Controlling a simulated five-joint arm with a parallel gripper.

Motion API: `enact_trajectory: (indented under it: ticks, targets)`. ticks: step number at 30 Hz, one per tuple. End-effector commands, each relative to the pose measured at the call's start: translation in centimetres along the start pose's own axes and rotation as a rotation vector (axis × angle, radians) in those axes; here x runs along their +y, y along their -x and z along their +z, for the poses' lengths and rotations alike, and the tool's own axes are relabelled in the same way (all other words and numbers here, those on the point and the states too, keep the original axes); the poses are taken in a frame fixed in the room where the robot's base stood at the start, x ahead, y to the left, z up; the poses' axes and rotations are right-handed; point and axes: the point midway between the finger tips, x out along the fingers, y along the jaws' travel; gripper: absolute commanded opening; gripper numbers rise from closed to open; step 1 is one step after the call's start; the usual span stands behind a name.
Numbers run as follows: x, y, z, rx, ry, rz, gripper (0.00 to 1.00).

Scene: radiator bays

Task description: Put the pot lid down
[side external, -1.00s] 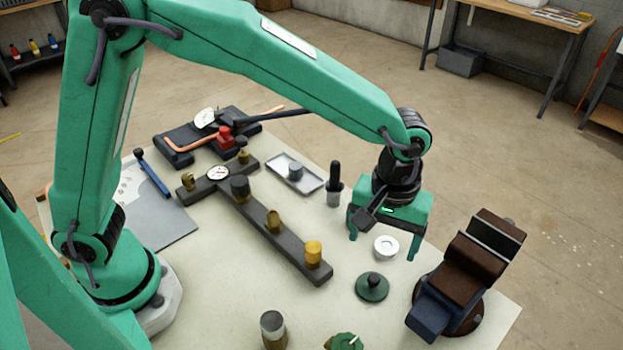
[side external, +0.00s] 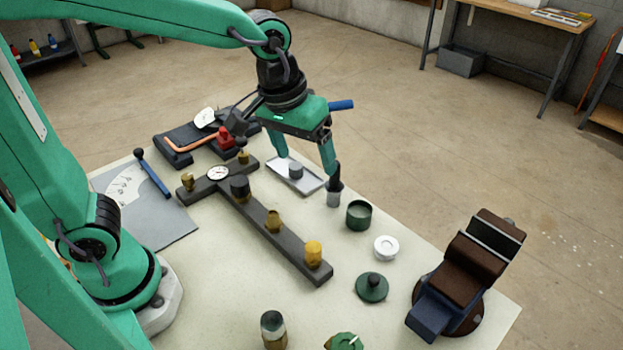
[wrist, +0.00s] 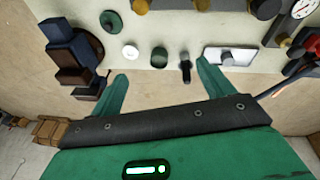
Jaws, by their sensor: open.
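The pot lid, a dark green disc with a black knob (side external: 372,287), lies knob up on the table. It shows at the top left of the wrist view (wrist: 111,21). A small dark green pot (side external: 359,215) stands apart from it, behind a white ring, and also shows in the wrist view (wrist: 159,57). My gripper (side external: 304,165) is open with nothing visible between its fingers. It is raised over the back of the table, near a grey tray and a black-topped tool, well away from the lid.
The white ring (side external: 386,248) lies between pot and lid. The black-topped tool (side external: 334,190) stands upright near my right finger, beside the grey tray (side external: 311,184). A dark bar with several brass fittings (side external: 290,252) is left of the lid; a brown and blue vise (side external: 468,265) is right.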

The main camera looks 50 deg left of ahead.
Motion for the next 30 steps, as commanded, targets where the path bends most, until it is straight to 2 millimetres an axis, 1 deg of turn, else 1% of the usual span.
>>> enact_trajectory:
  ticks: [1,6,12,15,18,22,30]
  targets:
    - [-1.2,0.8,0.2,0.022,-0.008,0.005,0.80]
    - [-4.7,2.6,1.5,0.085,-0.059,0.010,0.80]
    - [-8.3,4.1,3.5,0.164,-0.121,0.000,0.80]
    - [-9.9,4.6,4.6,0.201,-0.150,-0.011,0.80]
    - [-11.2,4.8,5.6,0.233,-0.178,-0.024,0.80]
    - [-12.3,4.9,6.6,0.261,-0.204,-0.038,0.80]
    - [-12.9,4.9,7.2,0.275,-0.224,-0.049,0.80]
